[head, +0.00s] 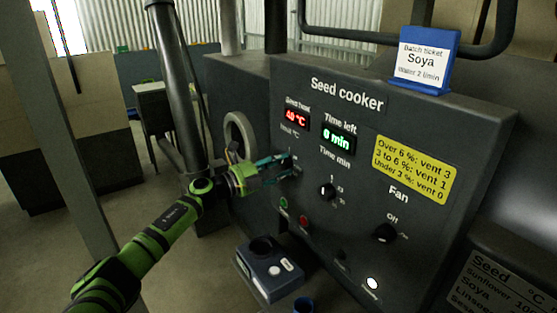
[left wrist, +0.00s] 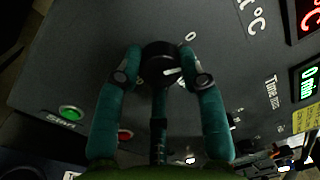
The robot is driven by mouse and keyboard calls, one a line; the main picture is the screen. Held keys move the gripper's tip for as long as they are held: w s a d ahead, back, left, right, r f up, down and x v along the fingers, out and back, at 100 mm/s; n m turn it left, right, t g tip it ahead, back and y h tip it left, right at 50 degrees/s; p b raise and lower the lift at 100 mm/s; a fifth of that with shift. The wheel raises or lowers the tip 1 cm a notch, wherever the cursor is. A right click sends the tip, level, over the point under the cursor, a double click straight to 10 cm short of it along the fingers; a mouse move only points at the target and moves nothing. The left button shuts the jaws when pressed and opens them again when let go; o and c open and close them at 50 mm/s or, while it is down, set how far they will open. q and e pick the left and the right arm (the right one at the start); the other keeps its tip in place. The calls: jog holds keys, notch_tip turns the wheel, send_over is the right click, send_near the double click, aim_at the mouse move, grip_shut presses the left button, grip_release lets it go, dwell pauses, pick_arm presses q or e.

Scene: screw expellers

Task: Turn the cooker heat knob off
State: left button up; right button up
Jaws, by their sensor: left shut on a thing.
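The seed cooker (head: 340,78) is a dark panel with knobs and displays. My left gripper (head: 288,168) reaches its left part, under the red seed heat display (head: 293,116). In the left wrist view the round black heat knob (left wrist: 159,58) sits between the teal fingers of my left gripper (left wrist: 165,72). The fingers are shut on it, one on each side. A white pointer mark shows on the knob's lower right, and a 0 is printed up and right of it. In the head view the fingers mostly hide this knob. My right gripper is not in view.
The time knob (head: 327,191) and fan knob (head: 385,233) are further right on the panel. A green button (head: 283,203) and red button (head: 303,222) are below. A blue-grey device (head: 272,270) stands in front. A blue ticket holder (head: 428,60) stands on top.

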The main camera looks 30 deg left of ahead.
pick_arm(q)
jog(key=shift+r+n+y+p, duration=0.15)
jog(key=shift+n+p, duration=0.5)
jog(key=shift+n, duration=0.55)
jog(key=shift+r+n+y+p, duration=0.15)
jog(key=shift+n+p, duration=0.5)
jog(key=shift+n, duration=0.55)
jog(key=shift+f, duration=0.15)
jog(key=o, duration=1.1)
jog(key=shift+f, duration=0.1)
jog(key=shift+o, duration=0.2)
jog(key=v, duration=1.2)
jog(key=shift+f, duration=0.25)
